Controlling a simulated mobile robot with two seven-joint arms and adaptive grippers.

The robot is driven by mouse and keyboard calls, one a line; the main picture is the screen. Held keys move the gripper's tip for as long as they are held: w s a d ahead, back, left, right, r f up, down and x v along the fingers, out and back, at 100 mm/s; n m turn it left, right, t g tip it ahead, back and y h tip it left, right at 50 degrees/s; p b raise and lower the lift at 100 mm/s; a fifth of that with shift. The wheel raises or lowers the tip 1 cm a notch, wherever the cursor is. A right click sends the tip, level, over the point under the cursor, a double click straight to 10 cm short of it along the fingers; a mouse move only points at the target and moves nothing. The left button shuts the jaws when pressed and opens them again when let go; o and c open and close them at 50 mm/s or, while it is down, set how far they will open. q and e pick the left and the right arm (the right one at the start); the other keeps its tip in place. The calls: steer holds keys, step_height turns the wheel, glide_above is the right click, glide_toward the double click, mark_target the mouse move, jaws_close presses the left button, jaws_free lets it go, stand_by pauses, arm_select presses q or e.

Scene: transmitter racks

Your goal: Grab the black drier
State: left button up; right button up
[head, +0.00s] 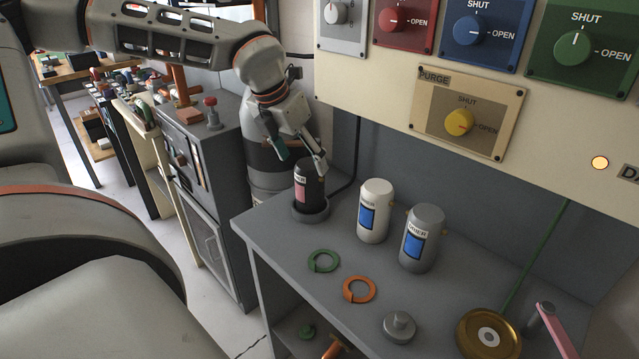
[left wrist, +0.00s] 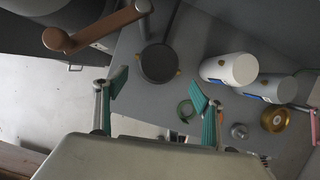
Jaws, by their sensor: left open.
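The black drier (head: 312,184), a dark cylinder with a pink label, stands upright in a dark round base at the left back of the grey bench. In the left wrist view its dark round top (left wrist: 160,62) shows from above. My left gripper (head: 302,160) is open just above the drier's top, its fingers apart. In the left wrist view the teal fingertips (left wrist: 158,82) lie to either side of the drier's line, slightly below it in the picture. I cannot tell whether a finger touches it. My right gripper is not in view.
A white drier (head: 375,211) and a grey drier (head: 422,238) stand to the right. A green ring (head: 323,261), an orange ring (head: 359,290), a grey knob (head: 399,326) and a brass wheel (head: 489,334) lie in front. A valve panel (head: 467,112) overhangs the bench.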

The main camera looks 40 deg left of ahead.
mark_target(310, 175)
arm_select(q)
steer(key=shift+w+a, duration=0.15)
steer(key=shift+x, duration=1.05)
steer(key=shift+a+f, duration=0.1)
steer(key=shift+f, duration=0.15)
steer(key=x, duration=0.4)
steer(key=shift+w+f, duration=0.25)
steer(key=shift+w, duration=0.1)
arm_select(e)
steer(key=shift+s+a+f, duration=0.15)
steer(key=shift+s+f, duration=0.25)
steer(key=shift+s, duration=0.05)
arm_select(q)
steer(key=shift+c, duration=0.4)
steer(key=c, duration=1.5)
steer(key=shift+r, duration=0.1)
